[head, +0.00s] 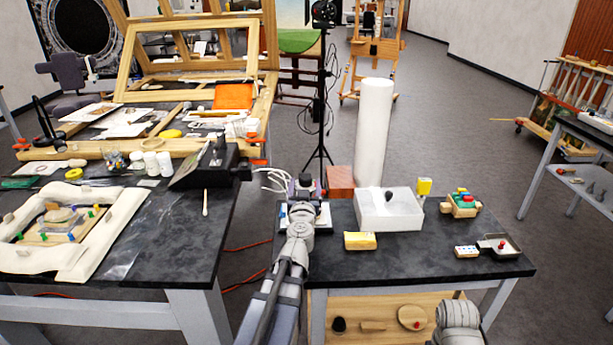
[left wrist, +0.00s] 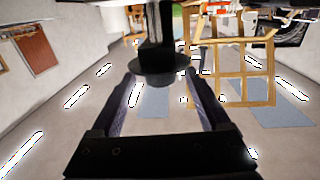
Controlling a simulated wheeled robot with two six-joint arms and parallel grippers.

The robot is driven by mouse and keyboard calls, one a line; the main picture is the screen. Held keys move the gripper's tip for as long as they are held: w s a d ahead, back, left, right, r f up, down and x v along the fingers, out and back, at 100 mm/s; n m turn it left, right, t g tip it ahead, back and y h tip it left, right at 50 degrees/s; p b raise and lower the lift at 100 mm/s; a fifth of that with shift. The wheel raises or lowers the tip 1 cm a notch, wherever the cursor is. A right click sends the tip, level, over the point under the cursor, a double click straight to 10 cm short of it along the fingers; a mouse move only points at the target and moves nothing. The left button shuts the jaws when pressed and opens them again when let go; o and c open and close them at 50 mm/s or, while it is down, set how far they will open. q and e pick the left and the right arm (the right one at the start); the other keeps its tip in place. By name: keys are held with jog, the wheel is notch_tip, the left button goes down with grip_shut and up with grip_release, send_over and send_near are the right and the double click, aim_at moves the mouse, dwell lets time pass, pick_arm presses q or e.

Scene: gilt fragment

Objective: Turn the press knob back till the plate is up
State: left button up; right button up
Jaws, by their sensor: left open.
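The press (head: 323,215) stands at the left end of the right-hand dark bench, mostly hidden behind my left wrist. Its dark knob (head: 305,180) shows at the top. In the left wrist view the black knob (left wrist: 160,50), with a wider round flange below it, sits in the gap between the fingers. My left gripper (head: 304,189) is at the knob. It also shows in the left wrist view (left wrist: 162,100), open, with a finger on each side and visible gaps to the knob. The plate's height cannot be told. My right gripper is out of view.
On the same bench are a yellow block (head: 360,241), a white open box (head: 390,213), a small wooden tray (head: 461,206) and a grey pan (head: 498,246). A tall white roll (head: 374,135) stands behind. The cluttered left bench (head: 170,230) is close by.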

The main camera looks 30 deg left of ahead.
pick_arm(q)
jog(key=x, duration=0.5)
jog(key=shift+w+a, duration=0.2)
jog(key=shift+w, duration=0.15)
grip_shut()
